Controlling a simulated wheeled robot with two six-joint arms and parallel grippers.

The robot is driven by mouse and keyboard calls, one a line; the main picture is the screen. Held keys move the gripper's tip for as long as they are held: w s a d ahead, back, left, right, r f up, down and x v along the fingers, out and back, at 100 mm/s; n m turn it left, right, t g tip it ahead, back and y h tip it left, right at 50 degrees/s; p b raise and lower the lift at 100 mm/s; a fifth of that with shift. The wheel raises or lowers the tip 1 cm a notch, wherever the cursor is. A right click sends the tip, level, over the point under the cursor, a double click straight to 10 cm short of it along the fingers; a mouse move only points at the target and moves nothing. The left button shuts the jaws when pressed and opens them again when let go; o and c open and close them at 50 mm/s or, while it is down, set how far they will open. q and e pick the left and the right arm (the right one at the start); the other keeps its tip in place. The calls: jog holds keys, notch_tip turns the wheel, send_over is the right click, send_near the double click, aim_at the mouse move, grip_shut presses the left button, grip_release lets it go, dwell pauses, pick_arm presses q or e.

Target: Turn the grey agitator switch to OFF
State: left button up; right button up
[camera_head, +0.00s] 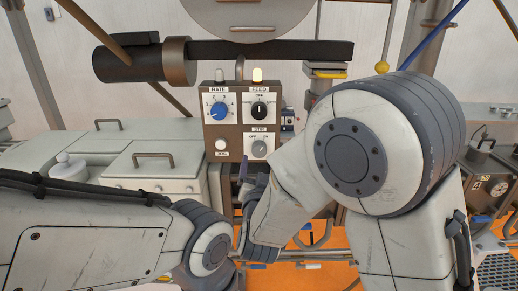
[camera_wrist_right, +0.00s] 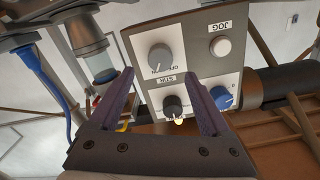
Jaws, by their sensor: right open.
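The grey agitator switch (camera_head: 259,149), under the STIR label, sits at the lower right of the brown control box's white-faced panel. Its OFF mark is at the left and ON at the right; its pointer is too small to read surely. In the right wrist view the panel appears upside down, with the grey switch (camera_wrist_right: 160,58) just beyond the fingertips. My right gripper (camera_wrist_right: 158,75) is open and empty, its purple fingers on either side of the line to the switch and seemingly apart from it. In the head view one finger shows below the panel. My left gripper is hidden.
A blue RATE knob (camera_head: 219,111), a black FEED knob (camera_head: 259,109) and a white JOG button (camera_head: 221,144) share the panel. A dark horizontal bar (camera_head: 270,50) runs behind and above the box. White lidded bins (camera_head: 150,184) stand to the left.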

aim_at(259, 152)
jog(key=w+p, duration=0.2)
jog(key=w, duration=0.4)
jog(key=shift+r, duration=0.15)
jog(key=shift+w+p, duration=0.4)
jog(key=shift+w, duration=0.35)
grip_shut()
